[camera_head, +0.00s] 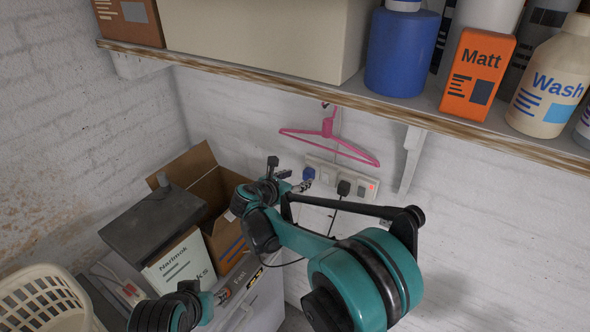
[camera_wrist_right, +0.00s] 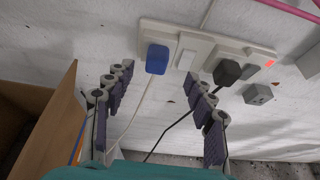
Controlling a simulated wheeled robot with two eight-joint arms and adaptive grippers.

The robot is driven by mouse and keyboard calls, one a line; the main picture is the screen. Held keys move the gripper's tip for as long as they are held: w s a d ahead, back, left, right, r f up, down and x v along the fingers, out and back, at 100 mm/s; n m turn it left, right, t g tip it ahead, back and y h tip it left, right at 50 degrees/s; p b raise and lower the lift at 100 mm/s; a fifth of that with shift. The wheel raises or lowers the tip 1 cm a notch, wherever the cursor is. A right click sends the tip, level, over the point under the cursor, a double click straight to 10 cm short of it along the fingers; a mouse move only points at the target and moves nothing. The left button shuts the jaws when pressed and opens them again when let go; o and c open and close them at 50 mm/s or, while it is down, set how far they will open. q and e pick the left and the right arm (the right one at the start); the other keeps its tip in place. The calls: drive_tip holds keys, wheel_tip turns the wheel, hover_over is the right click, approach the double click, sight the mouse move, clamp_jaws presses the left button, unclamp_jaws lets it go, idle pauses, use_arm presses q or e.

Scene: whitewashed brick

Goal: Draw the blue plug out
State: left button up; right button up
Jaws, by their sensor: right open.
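The blue plug (camera_head: 308,174) sits in the left part of a white wall socket strip (camera_head: 325,167). In the right wrist view the blue plug (camera_wrist_right: 157,59) has a pale cable hanging from it. My right gripper (camera_wrist_right: 160,74) is open, its fingers spread to either side below the plug, with nothing held. In the head view the right gripper (camera_head: 300,184) is close to the plug, partly hidden by its own arm. My left gripper (camera_head: 222,296) shows small at the lower left, away from the socket; its fingers are unclear.
A black plug (camera_wrist_right: 227,72) with a black cable sits right of the blue plug. A pink hanger (camera_head: 328,137) hangs above the socket. A laden shelf (camera_head: 440,115) juts out overhead. An open carton (camera_head: 200,170), a grey box (camera_head: 150,222) and a basket (camera_head: 42,300) crowd the left.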

sight(306, 173)
drive_tip(key=x, duration=0.8)
drive_tip(key=shift+a, duration=0.15)
drive_tip(key=shift+r, duration=0.1)
drive_tip(key=c, duration=1.3)
